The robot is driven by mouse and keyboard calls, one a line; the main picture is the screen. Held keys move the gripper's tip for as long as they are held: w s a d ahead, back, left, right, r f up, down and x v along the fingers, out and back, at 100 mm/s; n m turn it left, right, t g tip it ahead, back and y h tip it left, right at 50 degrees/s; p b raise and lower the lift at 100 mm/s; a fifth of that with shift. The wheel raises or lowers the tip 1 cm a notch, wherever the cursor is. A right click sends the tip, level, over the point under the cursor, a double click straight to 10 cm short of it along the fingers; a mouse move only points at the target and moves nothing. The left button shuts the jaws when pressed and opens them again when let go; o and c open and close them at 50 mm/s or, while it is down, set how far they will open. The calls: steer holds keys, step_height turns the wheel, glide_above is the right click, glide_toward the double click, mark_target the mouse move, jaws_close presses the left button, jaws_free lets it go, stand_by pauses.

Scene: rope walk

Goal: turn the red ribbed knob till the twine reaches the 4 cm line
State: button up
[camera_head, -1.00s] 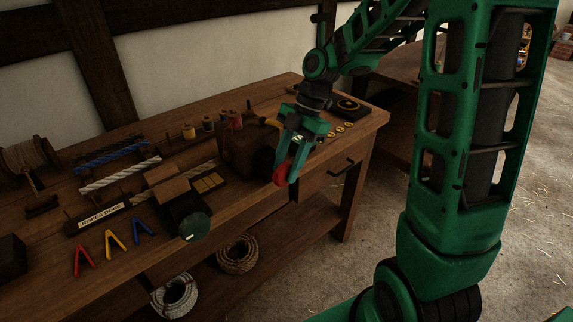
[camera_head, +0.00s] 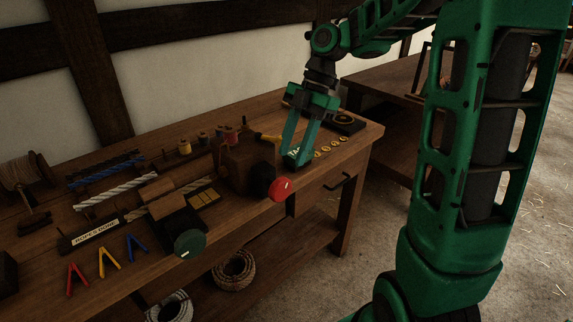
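The red ribbed knob (camera_head: 280,189) sticks out from the front of a dark wooden block (camera_head: 247,168) on the bench. A pale mark shows on its face. My gripper (camera_head: 297,161) is just behind and to the right of the knob, apart from it, with its fingers pointing down near the bench top. The fingers look parted, with a small white label showing between them, and they hold nothing that I can see. The 4 cm line and the twine's end are too small to make out.
A dark green round knob (camera_head: 190,243) juts from the bench front, left of the red one. Red, yellow and blue clips (camera_head: 108,261) lie at the front left. Rope coils (camera_head: 234,268) sit below.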

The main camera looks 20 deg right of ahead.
steer(key=shift+v, duration=0.8)
steer(key=shift+a+f, duration=0.1)
steer(key=t+h, duration=0.1)
steer(key=h, duration=0.4)
glide_above(280, 179)
steer(key=shift+f, duration=0.1)
step_height(280, 179, down, 11)
steer(key=shift+r, duration=0.1)
jaws_close()
